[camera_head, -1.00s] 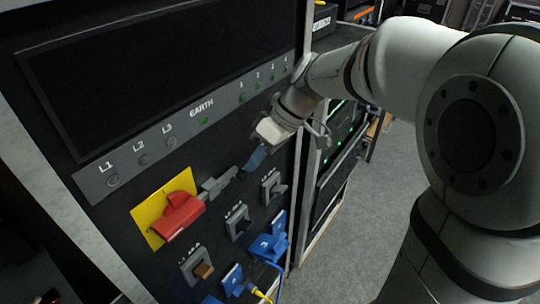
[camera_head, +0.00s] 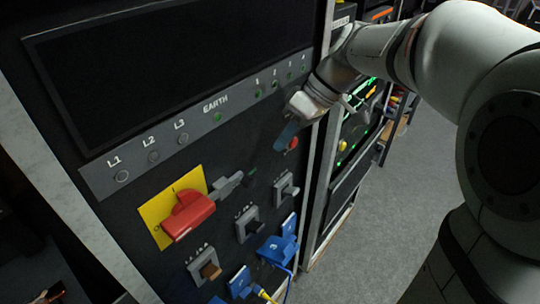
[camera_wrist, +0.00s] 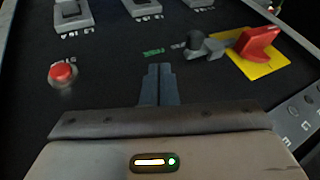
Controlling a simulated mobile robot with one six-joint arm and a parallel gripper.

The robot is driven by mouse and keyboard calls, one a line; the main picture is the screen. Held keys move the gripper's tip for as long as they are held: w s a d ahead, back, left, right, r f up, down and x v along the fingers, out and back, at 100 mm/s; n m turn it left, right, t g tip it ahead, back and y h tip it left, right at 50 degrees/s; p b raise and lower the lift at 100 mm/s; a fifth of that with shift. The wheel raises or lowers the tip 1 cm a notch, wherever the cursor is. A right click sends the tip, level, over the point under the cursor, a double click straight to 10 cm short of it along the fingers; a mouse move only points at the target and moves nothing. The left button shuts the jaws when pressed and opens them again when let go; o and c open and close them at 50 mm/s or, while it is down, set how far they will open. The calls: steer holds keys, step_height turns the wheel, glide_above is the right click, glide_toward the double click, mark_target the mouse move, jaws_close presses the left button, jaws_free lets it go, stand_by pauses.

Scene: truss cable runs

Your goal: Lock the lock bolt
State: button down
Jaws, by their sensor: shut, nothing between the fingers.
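The lock bolt (camera_head: 228,184) is a grey piece with a dark knob, mounted just right of the red rotary handle (camera_head: 188,214) on its yellow plate (camera_head: 157,209). In the wrist view the bolt (camera_wrist: 208,47) is at upper right, its dark knob toward the left and its other end close to the red handle (camera_wrist: 259,42). My gripper (camera_head: 282,143) is up and right of the bolt, apart from it. Its fingers (camera_wrist: 158,70) are shut together and empty, in front of bare black panel. A small green marking (camera_wrist: 153,52) shows beyond the fingertips.
A red button (camera_head: 292,143) is close to my fingers; it is at left in the wrist view (camera_wrist: 62,74). Toggle switches (camera_head: 248,224) and blue plugs (camera_head: 279,247) with cables project below. A lamp strip (camera_head: 182,139) runs above. Open floor (camera_head: 375,215) is right.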

steer(key=v, duration=0.6)
steer(key=shift+s+r, duration=0.15)
steer(key=s+d+f+m+t+h, duration=0.2)
steer(key=s+d+f+m+h, duration=0.1)
steer(key=s+d+f+m, duration=0.2)
steer(key=s+d+f+m+t+h, duration=0.2)
steer(key=s+d+f+m, duration=0.3)
steer(key=s+f, duration=0.3)
steer(key=shift+f+m+h, duration=0.7)
steer(key=shift+f, duration=0.1)
